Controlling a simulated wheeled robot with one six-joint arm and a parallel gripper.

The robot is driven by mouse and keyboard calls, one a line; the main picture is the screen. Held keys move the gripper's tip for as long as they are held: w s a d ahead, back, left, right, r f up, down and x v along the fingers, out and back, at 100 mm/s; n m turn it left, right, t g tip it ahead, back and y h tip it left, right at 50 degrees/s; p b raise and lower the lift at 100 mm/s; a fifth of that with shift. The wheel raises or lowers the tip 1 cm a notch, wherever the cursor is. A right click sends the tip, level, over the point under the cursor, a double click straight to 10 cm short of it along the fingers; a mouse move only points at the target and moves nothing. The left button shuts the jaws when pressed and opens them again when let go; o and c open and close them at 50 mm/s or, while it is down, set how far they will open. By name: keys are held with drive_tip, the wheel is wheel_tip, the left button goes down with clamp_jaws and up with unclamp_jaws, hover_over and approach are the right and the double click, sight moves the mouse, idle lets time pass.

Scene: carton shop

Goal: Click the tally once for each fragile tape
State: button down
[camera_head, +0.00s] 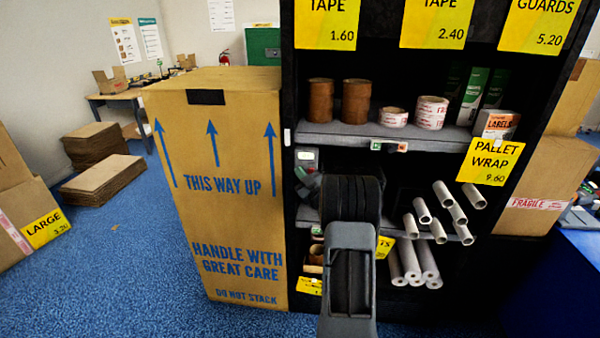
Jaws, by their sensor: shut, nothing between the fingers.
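White tape rolls with red print stand on the upper shelf, in a low pile (393,117) and a taller pile (431,113) to its right. Their print is too small to read. A small grey device with a greenish face (307,157) is at the shelf unit's left side; I cannot tell whether it is the tally. My arm hides part of the lower shelf.
Pale tubes (440,232) stick out of the lower shelves. A tall carton (222,250) stands close on the left. Blue floor is open further left.

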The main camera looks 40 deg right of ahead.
drive_tip(key=shift+s+a, duration=0.1)
drive_tip(key=shift+s, duration=0.05)
drive_tip(key=shift+s+a+b, duration=0.4)
drive_tip(key=shift+s+a, duration=0.1)
idle(0.3)
drive_tip(key=shift+s+a+b, duration=0.9)
drive_tip(key=shift+s+a, duration=0.85)
drive_tip(key=shift+s, duration=0.05)
idle(1.3)
wheel_tip(320, 180, up, 7)
drive_tip(key=a+y+p, duration=0.1)
drive_tip(key=a+p, duration=0.1)
drive_tip(key=p, duration=0.6)
wheel_tip(320, 180, down, 7)
drive_tip(key=s+a+m+g+h+p, duration=0.1)
drive_tip(key=m+g+p, duration=0.3)
drive_tip(key=m, duration=2.3)
drive_tip(key=s+g, duration=0.1)
drive_tip(key=g, duration=0.3)
drive_tip(key=shift+s+m+h, duration=0.2)
drive_tip(key=shift+m+h, duration=0.1)
drive_tip(key=shift+m, duration=0.1)
